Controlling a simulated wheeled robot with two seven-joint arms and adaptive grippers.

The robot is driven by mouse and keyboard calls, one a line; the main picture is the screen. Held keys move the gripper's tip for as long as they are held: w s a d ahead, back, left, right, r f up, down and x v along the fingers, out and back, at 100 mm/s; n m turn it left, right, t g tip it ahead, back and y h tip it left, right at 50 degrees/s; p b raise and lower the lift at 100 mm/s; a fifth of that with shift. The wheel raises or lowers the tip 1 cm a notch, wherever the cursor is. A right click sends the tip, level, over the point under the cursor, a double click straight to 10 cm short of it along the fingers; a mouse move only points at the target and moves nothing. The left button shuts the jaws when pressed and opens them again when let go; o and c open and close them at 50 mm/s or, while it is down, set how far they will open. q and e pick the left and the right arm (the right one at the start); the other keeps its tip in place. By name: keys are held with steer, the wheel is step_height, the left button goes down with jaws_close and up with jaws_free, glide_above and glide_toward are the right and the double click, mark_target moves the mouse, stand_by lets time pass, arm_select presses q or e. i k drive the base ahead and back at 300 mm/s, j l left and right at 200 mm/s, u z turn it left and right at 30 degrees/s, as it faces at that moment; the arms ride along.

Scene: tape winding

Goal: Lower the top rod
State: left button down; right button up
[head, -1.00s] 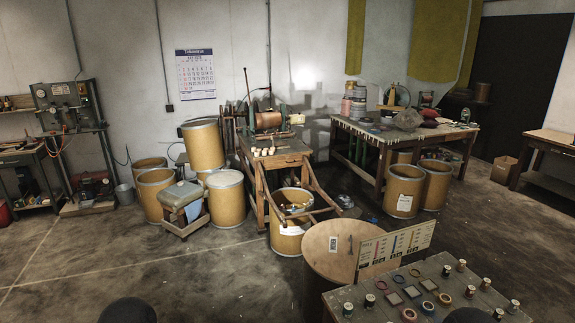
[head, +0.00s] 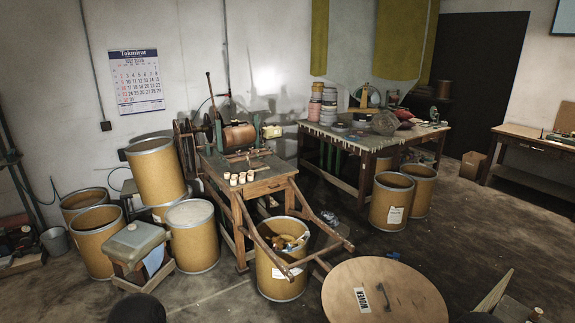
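The winding machine stands on a wooden bench (head: 262,183) left of the picture's middle, with a brown roll (head: 239,136) mounted on it. A thin dark upright lever (head: 210,96) rises at the machine's left. Thin bars lie across the machine near the roll, but they are too small to tell which one is the top rod. Several small pale spools (head: 242,178) stand on the bench top. Neither of my grippers is in view. Only dark rounded parts, apparently mine, show at the bottom edge.
A drum with bits in it (head: 281,283) stands under the bench's sloping wooden rails. A large round lidded drum (head: 385,298) blocks the front right. Several drums and a box-like stool (head: 138,247) stand left. A cluttered table (head: 370,143) is behind right. Open floor lies right.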

mark_target(207, 74)
steer(key=i+j+z, duration=0.1)
steer(key=i+j, duration=0.2)
steer(key=i+j+z, duration=0.1)
steer(key=i+j, duration=0.2)
steer(key=j, duration=0.15)
steer(key=i+j, duration=0.25)
steer(key=j, duration=0.15)
steer(key=i+j+z, duration=0.15)
steer(key=i+j, duration=0.15)
steer(key=i+j+z, duration=0.1)
steer(key=i+j, duration=0.15)
steer(key=j, duration=0.3)
steer(key=i+j+z, duration=0.1)
steer(key=i+j, duration=0.35)
steer(key=j, duration=0.25)
steer(key=i+j+z, duration=0.15)
steer(key=i+j, duration=0.3)
steer(key=j, duration=0.25)
steer(key=i+j+z, duration=0.15)
steer(key=j, duration=0.2)
steer(key=i+j+z, duration=0.1)
steer(key=j, duration=0.3)
steer(key=i+j, duration=0.25)
steer(key=i+j+z, duration=0.15)
steer(key=j, duration=0.3)
steer(key=i+j, duration=0.3)
steer(key=i+j+z, duration=0.15)
steer(key=j, duration=0.3)
